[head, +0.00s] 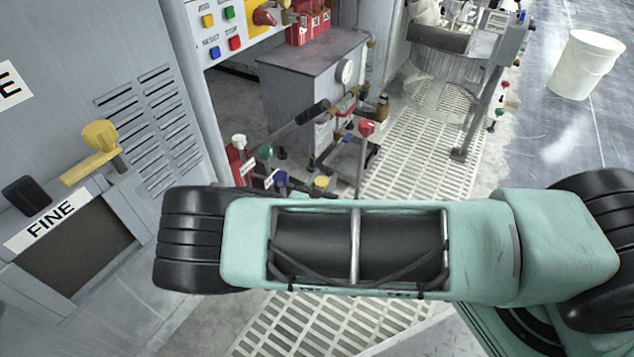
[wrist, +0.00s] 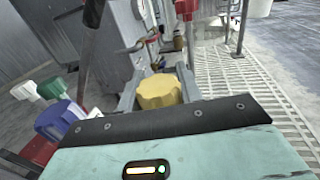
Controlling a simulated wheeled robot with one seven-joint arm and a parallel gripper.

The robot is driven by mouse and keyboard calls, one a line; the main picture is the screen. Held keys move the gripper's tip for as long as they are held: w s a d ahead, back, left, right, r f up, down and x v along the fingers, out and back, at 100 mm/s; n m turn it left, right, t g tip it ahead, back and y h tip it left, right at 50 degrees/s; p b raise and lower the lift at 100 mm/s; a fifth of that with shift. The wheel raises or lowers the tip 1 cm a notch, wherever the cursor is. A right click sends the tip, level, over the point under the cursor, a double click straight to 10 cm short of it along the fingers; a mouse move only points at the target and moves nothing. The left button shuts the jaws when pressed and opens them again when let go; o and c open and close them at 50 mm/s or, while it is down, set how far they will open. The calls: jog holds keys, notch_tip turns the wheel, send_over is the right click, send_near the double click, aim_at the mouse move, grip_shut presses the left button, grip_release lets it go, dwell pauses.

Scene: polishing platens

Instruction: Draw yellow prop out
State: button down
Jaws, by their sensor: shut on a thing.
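The yellow prop (wrist: 158,92) has a lobed, knob-like head and sits between the two grey fingers of my gripper (wrist: 157,90) in the wrist view. The fingers are shut on it, one on each side. In the head view its yellow top (head: 321,183) shows just above my arm, at the right of a row of coloured knobs. Its lower part is hidden in both views. My gripper is hidden behind my arm in the head view. I cannot tell how far the prop stands out of its seat.
White (head: 239,142), green (head: 265,152) and blue (head: 282,178) knobs stand close on the left. A red knob (head: 367,128) on a post and a black-gripped lever (head: 313,112) are behind. A grey cabinet (head: 312,80) stands beyond. Grated floor (head: 425,150) is open to the right.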

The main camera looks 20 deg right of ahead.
jog(key=shift+s+d+p+x, duration=0.1)
jog(key=shift+d+p+x, duration=0.1)
jog(key=shift+x, duration=0.5)
jog(key=shift+s+d+p+x, duration=0.1)
jog(key=shift+s+p+x, duration=0.05)
jog(key=shift+x, duration=0.6)
jog(key=c, duration=0.9)
grip_release()
jog(key=p+v, duration=0.4)
jog(key=v, duration=1.3)
jog(key=shift+s+a, duration=0.15)
jog(key=shift+a, duration=0.05)
